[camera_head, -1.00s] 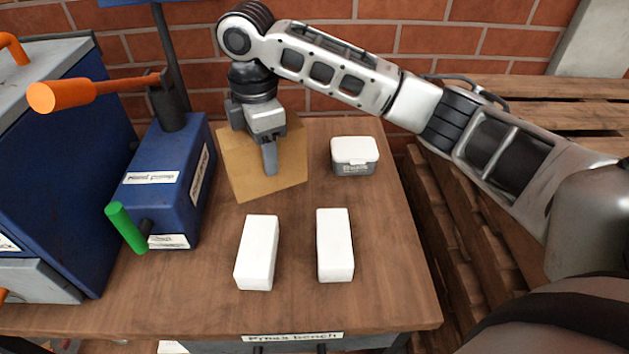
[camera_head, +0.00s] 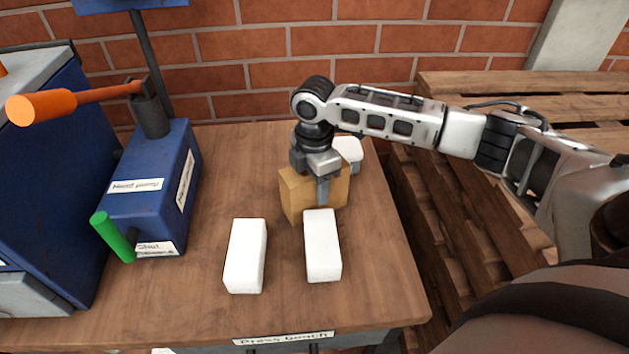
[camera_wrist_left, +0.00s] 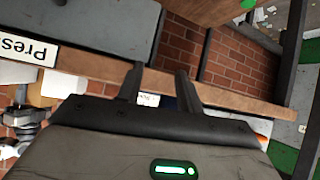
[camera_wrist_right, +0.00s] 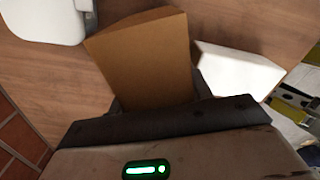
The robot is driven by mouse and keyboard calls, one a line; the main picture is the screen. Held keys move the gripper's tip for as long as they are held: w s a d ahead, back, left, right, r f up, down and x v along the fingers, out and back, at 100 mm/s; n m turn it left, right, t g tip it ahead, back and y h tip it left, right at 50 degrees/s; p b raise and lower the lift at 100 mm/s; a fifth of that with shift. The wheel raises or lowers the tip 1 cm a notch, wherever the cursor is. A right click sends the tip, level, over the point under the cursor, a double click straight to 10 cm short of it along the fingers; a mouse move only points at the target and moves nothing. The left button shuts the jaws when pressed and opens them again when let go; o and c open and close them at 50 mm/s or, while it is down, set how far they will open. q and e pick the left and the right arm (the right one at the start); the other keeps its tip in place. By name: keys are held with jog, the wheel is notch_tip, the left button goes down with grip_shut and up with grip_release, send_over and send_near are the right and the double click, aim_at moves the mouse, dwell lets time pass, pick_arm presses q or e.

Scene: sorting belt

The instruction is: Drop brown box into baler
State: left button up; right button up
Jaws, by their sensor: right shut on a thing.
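The brown box (camera_head: 295,195) is in my right gripper (camera_head: 322,195), over the right part of the bench, just behind a white block. I cannot tell whether its underside touches the bench. In the right wrist view the box (camera_wrist_right: 145,60) stands out beyond the jaws and hides most of the fingers. My left gripper (camera_wrist_left: 160,85) shows only in its own wrist view, with its fingers apart and nothing between them. A large blue machine (camera_head: 45,180) stands at the left edge, partly cut off; I cannot confirm that it is the baler.
A blue hand pump (camera_head: 150,200) with an orange lever (camera_head: 45,105) and green handle stands left. Two white blocks, left (camera_head: 246,255) and right (camera_head: 322,250), lie on the wooden bench (camera_head: 200,300). A white-lidded container (camera_head: 349,150) is behind my right gripper. Pallets (camera_head: 450,200) stand right.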

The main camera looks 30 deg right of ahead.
jog(key=shift+f, duration=0.15)
jog(key=o, duration=0.7)
